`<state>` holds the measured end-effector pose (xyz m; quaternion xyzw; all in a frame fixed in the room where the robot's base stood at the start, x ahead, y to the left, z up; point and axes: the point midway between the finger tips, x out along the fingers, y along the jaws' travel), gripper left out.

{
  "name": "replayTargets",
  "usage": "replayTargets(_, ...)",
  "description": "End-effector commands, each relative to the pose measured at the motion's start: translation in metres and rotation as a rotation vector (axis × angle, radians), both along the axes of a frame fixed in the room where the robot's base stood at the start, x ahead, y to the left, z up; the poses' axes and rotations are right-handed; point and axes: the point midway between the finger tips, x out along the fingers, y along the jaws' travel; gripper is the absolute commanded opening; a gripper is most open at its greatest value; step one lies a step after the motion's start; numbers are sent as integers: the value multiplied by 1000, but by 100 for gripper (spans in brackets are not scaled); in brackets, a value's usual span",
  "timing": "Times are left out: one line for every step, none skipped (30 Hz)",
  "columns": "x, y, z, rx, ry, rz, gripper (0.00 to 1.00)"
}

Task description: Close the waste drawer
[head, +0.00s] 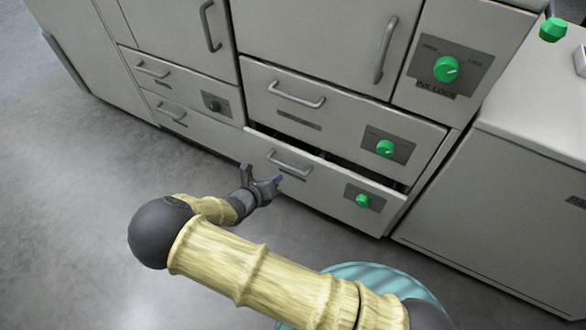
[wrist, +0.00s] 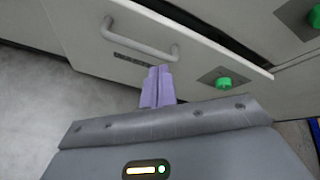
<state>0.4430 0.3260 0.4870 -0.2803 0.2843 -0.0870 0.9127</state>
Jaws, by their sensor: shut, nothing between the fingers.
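The drawer standing slightly open (head: 325,186), at the bottom of the right-hand cabinet column, has a grey front, a bar handle (head: 290,163) and a green knob (head: 362,201). A dark gap shows above its front. I take it for the waste drawer; its label is too small to read. My gripper (head: 279,180) is shut and empty, in front of the drawer front just below the handle. In the wrist view the shut fingers (wrist: 157,86) point at the drawer front (wrist: 202,66) below the handle (wrist: 140,43). I cannot tell whether they touch it.
A drawer with a green knob (head: 345,115) sits shut above the open one. Shut drawers (head: 185,90) are to the left. A panel with a green knob marked "INK LOCK" (head: 447,69) is at upper right. A white unit (head: 490,200) stands at right. The grey floor (head: 80,200) at left is clear.

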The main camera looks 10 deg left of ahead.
Motion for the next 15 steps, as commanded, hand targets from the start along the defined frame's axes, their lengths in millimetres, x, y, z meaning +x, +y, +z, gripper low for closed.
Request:
replayTargets(-5,-4,-22,-134,-23,59,0)
replayTargets(-7,-5,-26,-215,-36,94,0)
replayTargets(-10,-7,-31,-323,-53,135,0)
replayTargets(-13,-8,-35,-405,-67,164,0)
replayTargets(-15,-9,-39,-487,-80,191,0)
replayTargets(-18,-10,-42,-590,-99,223,0)
replayTargets(-21,-10,-44,-663,-112,242,0)
replayTargets(-23,-10,-45,-729,-124,260,0)
replayTargets(-26,-10,-46,-806,-137,277,0)
replayTargets(-28,-10,-47,-853,-146,288,0)
replayTargets(-29,-10,-46,-894,-154,294,0)
replayTargets(-30,-10,-45,-931,-160,301,0)
replayTargets(-31,-9,-44,-952,-163,304,0)
replayTargets(-31,-9,-44,-964,-166,305,0)
replayTargets(-31,-9,-43,-972,-166,307,0)
